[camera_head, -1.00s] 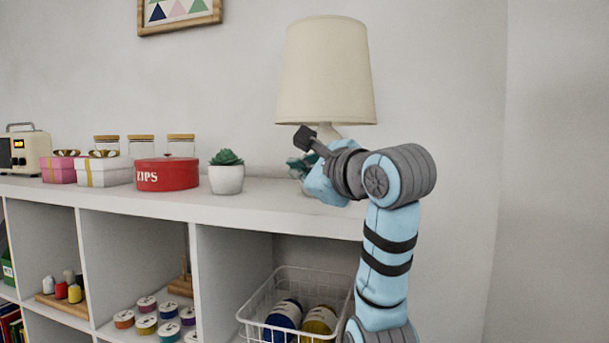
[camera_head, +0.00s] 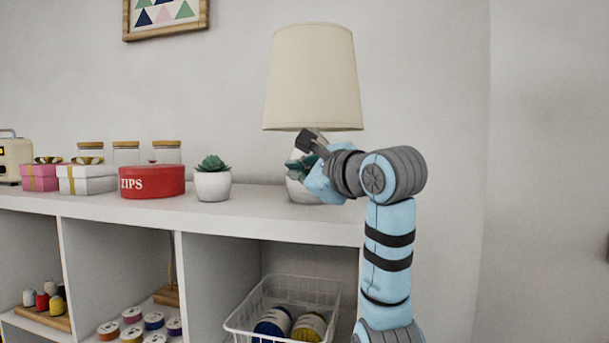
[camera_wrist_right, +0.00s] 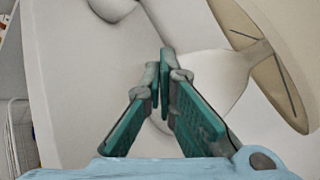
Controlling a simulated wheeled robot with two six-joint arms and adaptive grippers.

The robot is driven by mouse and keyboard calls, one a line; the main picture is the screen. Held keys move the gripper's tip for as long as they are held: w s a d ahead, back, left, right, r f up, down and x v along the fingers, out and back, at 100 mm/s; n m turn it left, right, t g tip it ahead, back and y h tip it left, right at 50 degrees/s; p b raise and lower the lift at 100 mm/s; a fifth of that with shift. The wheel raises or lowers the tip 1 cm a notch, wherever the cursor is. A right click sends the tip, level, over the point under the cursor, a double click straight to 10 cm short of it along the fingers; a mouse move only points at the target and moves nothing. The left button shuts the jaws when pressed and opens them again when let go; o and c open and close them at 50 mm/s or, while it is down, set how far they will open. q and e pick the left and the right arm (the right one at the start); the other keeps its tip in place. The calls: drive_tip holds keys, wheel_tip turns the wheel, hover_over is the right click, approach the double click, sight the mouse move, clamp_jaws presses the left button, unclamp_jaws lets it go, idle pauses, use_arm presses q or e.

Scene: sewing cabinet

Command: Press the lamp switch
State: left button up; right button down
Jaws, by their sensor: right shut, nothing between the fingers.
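The lamp has a beige shade (camera_head: 313,80) and a pale body (camera_head: 300,192) on the right end of the white shelf top. In the right wrist view its pale rounded body (camera_wrist_right: 215,78) and shade (camera_wrist_right: 292,85) lie just beyond the fingers, seen tilted. My right gripper (camera_head: 298,168) is in front of the lamp body, below the shade. Its teal fingers (camera_wrist_right: 163,72) are shut and hold nothing. I cannot tell whether they touch the lamp. I cannot make out the lamp switch in either view. My left gripper is not in view.
A potted succulent (camera_head: 212,183), a red ZIPS tin (camera_head: 153,184) and gift boxes (camera_head: 88,180) stand left of the lamp on the shelf top (camera_head: 230,215). A wire basket (camera_head: 240,318) sits in the compartment below. The wall is close behind.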

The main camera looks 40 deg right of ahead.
drive_tip(key=shift+w, duration=0.1)
idle(0.7)
drive_tip(key=shift+w+d, duration=0.2)
drive_tip(key=shift+d, duration=0.15)
drive_tip(key=shift+w+d, duration=0.2)
drive_tip(key=shift+d, duration=0.05)
idle(0.9)
drive_tip(key=shift+s+a+b, duration=0.1)
drive_tip(key=shift+b, duration=0.2)
drive_tip(key=shift+s+a+f, duration=0.1)
drive_tip(key=shift+s+a, duration=0.15)
drive_tip(key=shift+a, duration=0.05)
drive_tip(key=shift+s+a, duration=0.1)
drive_tip(key=shift+a, duration=0.1)
